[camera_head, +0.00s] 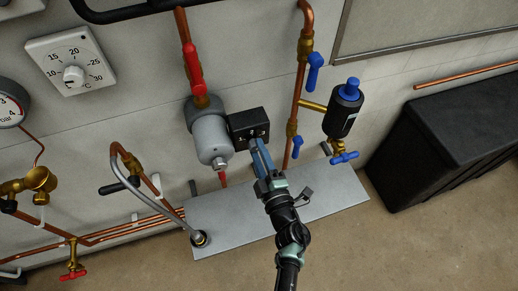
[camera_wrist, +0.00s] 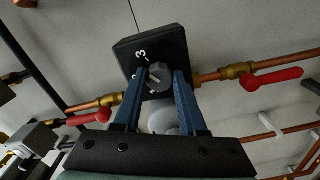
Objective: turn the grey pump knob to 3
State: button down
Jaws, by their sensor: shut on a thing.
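The grey pump knob (camera_wrist: 158,80) sits on the black control box (camera_wrist: 122,47) in the wrist view, with a pale mark across its face. A white 3 (camera_wrist: 143,53) is printed beside the knob; other scale marks are partly hidden by a finger. The mark's exact setting is hard to read. The blue fingers of my gripper (camera_wrist: 161,73) stand on either side of the knob, shut on it. In the head view my gripper (camera_head: 256,143) reaches the black box (camera_head: 248,122) on the right of the grey pump (camera_head: 212,134); the knob is mostly hidden there.
A red-handled valve (camera_head: 193,67) is above the pump. A blue-handled valve (camera_head: 314,70) and a black cylinder (camera_head: 342,112) are to its right. A metal plate (camera_head: 335,187) lies below. A black bin (camera_head: 440,140) stands at right, a thermostat (camera_head: 72,60) at left.

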jog(key=shift+m, duration=0.8)
jog(key=shift+p, duration=0.3)
jog(key=shift+c, duration=2.4)
grip_release()
jog(key=shift+s, duration=0.1)
jog(key=v, duration=1.2)
jog(key=shift+s+b, duration=0.35)
jog(key=shift+d, duration=0.15)
